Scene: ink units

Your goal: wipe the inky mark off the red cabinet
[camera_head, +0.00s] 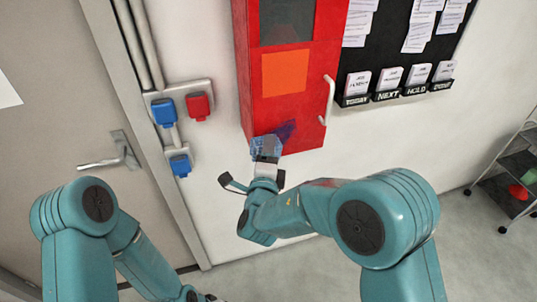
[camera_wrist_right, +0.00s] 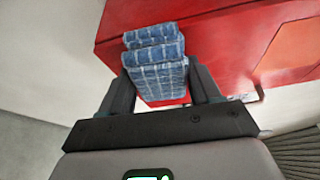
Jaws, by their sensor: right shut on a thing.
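The red cabinet (camera_head: 312,99) hangs on the wall in the head view, its lower part also visible in the right wrist view (camera_wrist_right: 215,45). A dark blue-purple inky mark (camera_head: 286,130) is on its front near the bottom. My right gripper (camera_head: 267,158) is shut on a folded blue checked cloth (camera_head: 262,147). In the right wrist view the cloth (camera_wrist_right: 155,60) sits between the two fingers, in front of the cabinet. The cloth is just left of the visible mark; I cannot tell whether it touches the cabinet. My left arm runs off the bottom edge, its fingers out of view.
The cabinet has an orange panel (camera_head: 285,72) and a pale handle (camera_head: 328,100). Blue and red sockets (camera_head: 198,106) are on the wall to the left, beside a door (camera_head: 60,130). A black notice board (camera_head: 400,50) is right of the cabinet. A cart (camera_head: 515,165) stands far right.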

